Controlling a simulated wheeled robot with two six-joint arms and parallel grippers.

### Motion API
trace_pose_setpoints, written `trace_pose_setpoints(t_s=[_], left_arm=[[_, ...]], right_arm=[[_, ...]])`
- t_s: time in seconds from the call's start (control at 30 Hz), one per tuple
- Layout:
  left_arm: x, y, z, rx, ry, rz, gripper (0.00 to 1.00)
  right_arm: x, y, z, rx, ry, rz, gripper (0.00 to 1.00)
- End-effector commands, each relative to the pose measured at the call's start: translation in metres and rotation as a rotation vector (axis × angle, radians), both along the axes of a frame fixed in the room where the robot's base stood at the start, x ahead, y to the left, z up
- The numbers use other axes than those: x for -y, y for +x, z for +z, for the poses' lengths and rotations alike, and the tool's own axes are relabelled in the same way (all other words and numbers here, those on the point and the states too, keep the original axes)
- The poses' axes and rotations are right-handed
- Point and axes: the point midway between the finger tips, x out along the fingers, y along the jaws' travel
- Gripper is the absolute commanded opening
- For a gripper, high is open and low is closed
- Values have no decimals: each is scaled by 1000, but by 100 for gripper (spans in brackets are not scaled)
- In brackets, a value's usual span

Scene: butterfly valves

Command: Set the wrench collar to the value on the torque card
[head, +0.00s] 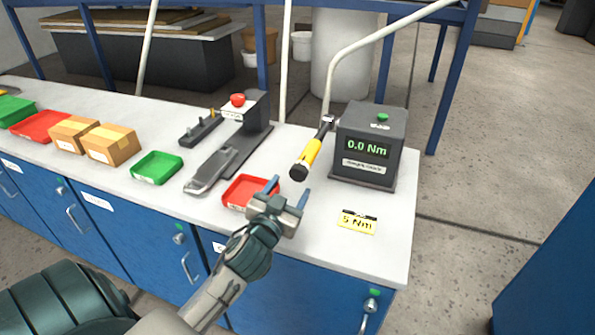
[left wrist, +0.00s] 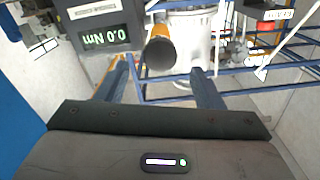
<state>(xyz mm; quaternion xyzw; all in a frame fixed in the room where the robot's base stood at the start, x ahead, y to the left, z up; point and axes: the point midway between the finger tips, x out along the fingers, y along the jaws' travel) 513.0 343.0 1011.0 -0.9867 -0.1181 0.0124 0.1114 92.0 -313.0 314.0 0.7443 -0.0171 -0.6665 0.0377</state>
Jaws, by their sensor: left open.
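The torque wrench (head: 311,151) has a yellow grip and a black end collar (head: 299,171), and its far end meets the left side of the dark tester box (head: 370,145). The tester's green display reads 0.0 Nm. The yellow torque card (head: 357,222) reads 5 Nm and lies on the bench in front of the tester. My left gripper (head: 288,190) is open and empty, just below and in front of the collar. In the left wrist view the wrench end (left wrist: 161,50) shows beyond and between the open fingers (left wrist: 163,85), apart from them. The right gripper is out of view.
The white bench (head: 320,232) has a red tray (head: 250,191) beside my left gripper. A green tray (head: 157,167), cardboard boxes (head: 111,144) and a grey fixture with a red knob (head: 237,100) stand further left. A curved pale pipe (head: 385,42) rises behind the wrench.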

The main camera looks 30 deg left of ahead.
Motion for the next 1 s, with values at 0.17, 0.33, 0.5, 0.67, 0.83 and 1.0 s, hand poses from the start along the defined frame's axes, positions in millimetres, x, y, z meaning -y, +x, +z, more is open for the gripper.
trace_pose_setpoints(t_s=[0.17, 0.33, 0.5, 0.67, 0.83, 1.0], left_arm=[[-8, 33, 3, 0, -1, 1, 61], [-13, 53, 2, -1, 0, 0, 61], [-14, 60, 0, -2, 0, 0, 61], [-15, 60, 0, -2, 0, 0, 61], [-15, 60, 0, -2, 0, 0, 42], [-14, 60, 0, -2, 0, 0, 17]], right_arm=[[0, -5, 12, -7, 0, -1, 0], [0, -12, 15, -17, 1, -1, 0], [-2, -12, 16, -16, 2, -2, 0], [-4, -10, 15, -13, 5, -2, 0], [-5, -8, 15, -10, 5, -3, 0], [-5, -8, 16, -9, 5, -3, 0]])
